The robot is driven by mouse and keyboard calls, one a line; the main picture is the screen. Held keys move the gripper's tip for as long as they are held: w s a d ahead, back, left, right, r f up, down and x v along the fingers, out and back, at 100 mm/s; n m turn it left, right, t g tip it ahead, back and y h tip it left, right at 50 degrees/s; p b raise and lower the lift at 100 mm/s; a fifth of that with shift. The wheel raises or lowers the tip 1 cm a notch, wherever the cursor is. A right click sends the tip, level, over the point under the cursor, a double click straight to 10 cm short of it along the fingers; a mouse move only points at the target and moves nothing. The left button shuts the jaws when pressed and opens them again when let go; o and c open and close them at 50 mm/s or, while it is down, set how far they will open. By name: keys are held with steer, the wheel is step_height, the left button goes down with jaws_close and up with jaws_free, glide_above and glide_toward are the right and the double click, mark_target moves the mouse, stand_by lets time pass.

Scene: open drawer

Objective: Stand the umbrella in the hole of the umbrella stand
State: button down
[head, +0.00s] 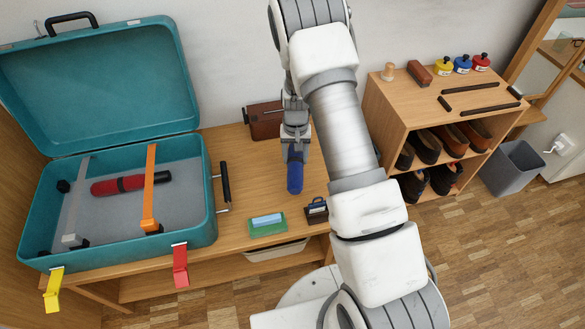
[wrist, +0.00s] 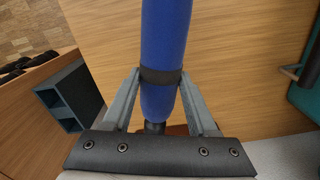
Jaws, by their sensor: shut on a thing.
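My gripper (head: 296,143) is shut on the blue folded umbrella (head: 295,174), above the wooden bench. In the wrist view the umbrella (wrist: 166,40) rises between the two fingers, with a dark band around it. A blue-grey box with openings (wrist: 68,100) stands at the left in the wrist view; it may be the umbrella stand, but I cannot be sure. My arm covers that part of the bench in the head view.
An open teal suitcase (head: 215,232) on the bench's left holds a red cylinder (head: 112,186) and straps. A brown case (head: 262,122) is behind my gripper. A green tray (head: 267,232) and small dark holder (head: 316,211) lie in front. A shoe cabinet (head: 385,110) stands right.

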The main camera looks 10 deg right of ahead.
steer(key=shift+f+b, duration=0.6)
steer(key=shift+f, duration=1.7)
steer(key=shift+f, duration=0.1)
steer(key=shift+f, duration=0.15)
steer(key=shift+c, duration=0.9)
jaws_free()
